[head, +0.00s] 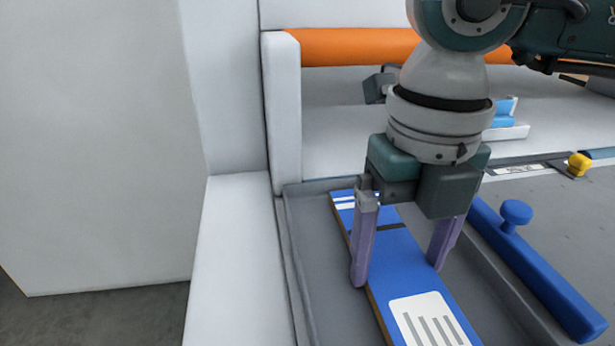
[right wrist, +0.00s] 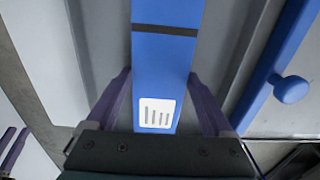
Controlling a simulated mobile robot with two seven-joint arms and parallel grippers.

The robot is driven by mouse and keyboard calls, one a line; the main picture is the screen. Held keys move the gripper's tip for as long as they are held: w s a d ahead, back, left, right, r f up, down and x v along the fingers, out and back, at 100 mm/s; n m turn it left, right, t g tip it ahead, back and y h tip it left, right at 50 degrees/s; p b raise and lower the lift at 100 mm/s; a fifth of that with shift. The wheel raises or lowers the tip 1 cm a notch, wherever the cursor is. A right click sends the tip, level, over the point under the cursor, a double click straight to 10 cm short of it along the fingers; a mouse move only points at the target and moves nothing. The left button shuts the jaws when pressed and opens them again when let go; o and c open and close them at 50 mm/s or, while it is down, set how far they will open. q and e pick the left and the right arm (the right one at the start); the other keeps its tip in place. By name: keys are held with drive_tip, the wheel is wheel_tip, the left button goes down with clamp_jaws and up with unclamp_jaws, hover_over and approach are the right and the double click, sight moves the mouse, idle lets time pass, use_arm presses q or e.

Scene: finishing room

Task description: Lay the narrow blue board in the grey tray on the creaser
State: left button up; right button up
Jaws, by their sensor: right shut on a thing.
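The narrow blue board (head: 405,265) has a dark band, white stripes at its far end and a white label at its near end. It lies lengthwise within the grey tray (head: 310,235), inside its rims, tilted a little in the head view; whether it touches the tray floor is hard to tell. My right gripper (head: 402,270) points down with one purple finger at each long side of the board, shut on it. The board also shows between the fingers in the right wrist view (right wrist: 165,75). My left gripper (right wrist: 12,148) shows only at the lower left edge there, its fingers apart and empty.
A blue bar with a round knob (head: 535,265) runs along the right of the tray. A white side panel (head: 240,260) borders the left. An orange roller (head: 350,46) spans the back.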

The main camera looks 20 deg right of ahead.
sight(396, 269)
drive_tip(key=shift+w, duration=0.1)
drive_tip(key=shift+f, duration=0.25)
drive_tip(key=o, duration=1.3)
drive_tip(key=shift+c, duration=0.2)
drive_tip(key=shift+r, duration=0.5)
wheel_tip(396, 269, up, 12)
drive_tip(key=shift+f+p, duration=0.2)
drive_tip(key=shift+p, duration=0.2)
drive_tip(key=shift+a, duration=0.1)
